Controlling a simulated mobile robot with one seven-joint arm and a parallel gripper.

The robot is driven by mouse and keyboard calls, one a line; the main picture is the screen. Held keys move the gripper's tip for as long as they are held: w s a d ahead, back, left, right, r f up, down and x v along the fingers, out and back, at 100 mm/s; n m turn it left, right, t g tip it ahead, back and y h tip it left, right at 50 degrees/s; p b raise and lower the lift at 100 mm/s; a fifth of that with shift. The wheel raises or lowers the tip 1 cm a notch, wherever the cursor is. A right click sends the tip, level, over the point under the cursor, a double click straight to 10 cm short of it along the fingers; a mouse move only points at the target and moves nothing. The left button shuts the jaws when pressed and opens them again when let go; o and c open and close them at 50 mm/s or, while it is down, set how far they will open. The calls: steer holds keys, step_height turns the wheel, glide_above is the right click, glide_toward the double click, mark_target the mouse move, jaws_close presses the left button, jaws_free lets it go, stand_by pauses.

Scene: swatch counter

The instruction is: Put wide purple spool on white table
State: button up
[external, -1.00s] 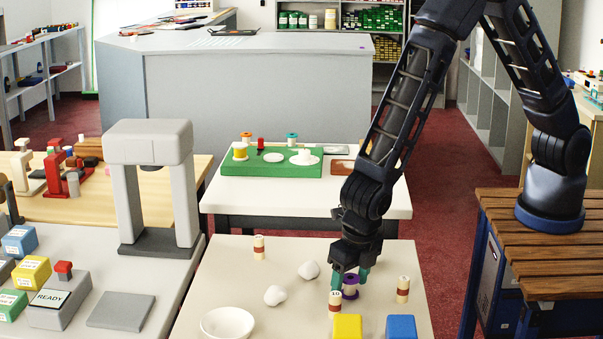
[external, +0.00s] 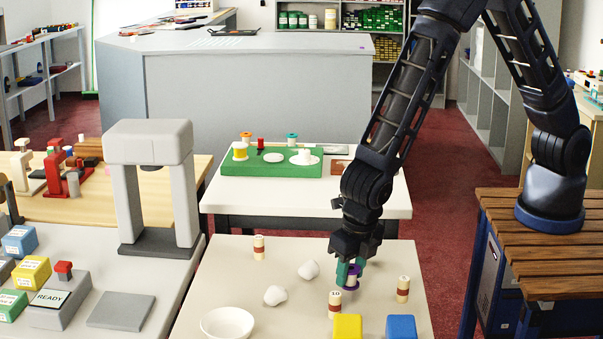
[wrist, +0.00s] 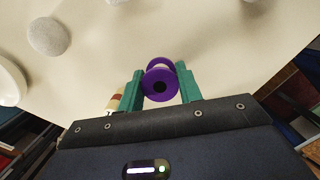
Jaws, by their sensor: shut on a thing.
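The wide purple spool (external: 352,276) is between the green fingertips of my gripper (external: 348,272), above the near beige table. In the wrist view the purple spool (wrist: 160,84) shows its dark centre hole, with a green finger of my gripper (wrist: 161,88) on each side. My gripper is shut on it. The fingers partly hide the spool in the external view. The white table (external: 225,197) stands behind the near table, with a green tray (external: 235,170) on it.
On the near table (external: 215,285) are a bowl (external: 228,323), two white lumps (external: 275,296), several red-and-cream spools (external: 403,289), a yellow block (external: 347,327) and a blue block (external: 401,327). A grey arch-shaped stand (external: 150,140) is at the left. The white table's front left strip is clear.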

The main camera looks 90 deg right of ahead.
mark_target(351, 268)
step_height(351, 268, up, 17)
steer(key=w+d+f+m+g, duration=0.1)
steer(key=w+d+f+m, duration=0.2)
steer(key=d+m, duration=0.6)
steer(key=w+d+f+m+g, duration=0.1)
steer(key=w+d+f+m, duration=0.3)
steer(key=d+m, duration=0.5)
steer(key=w+d+f+m+g+y, duration=0.1)
steer(key=w+d+f+m, duration=0.2)
steer(key=d+m, duration=0.6)
steer(key=d+f, duration=0.1)
steer(key=d, duration=0.2)
steer(key=shift+w, duration=0.25)
steer(key=shift+f, duration=0.1)
steer(key=s+d+r+m+y, duration=0.1)
steer(key=s+d+r+m, duration=0.3)
steer(key=d, duration=0.8)
steer(key=s+d+r+m+t, duration=0.15)
steer(key=d+r+m, duration=0.45)
steer(key=d, duration=0.7)
steer(key=s+d+r+m+g+y, duration=0.1)
steer(key=s+d+r+m, duration=0.4)
steer(key=d, duration=0.7)
steer(key=shift+n+t, duration=0.35)
steer(key=shift+n, duration=0.35)
steer(key=f, duration=0.6)
steer(key=w+f, duration=0.1)
steer(key=f, duration=1.1)
steer(key=shift+w, duration=0.25)
steer(key=shift+f, duration=0.1)
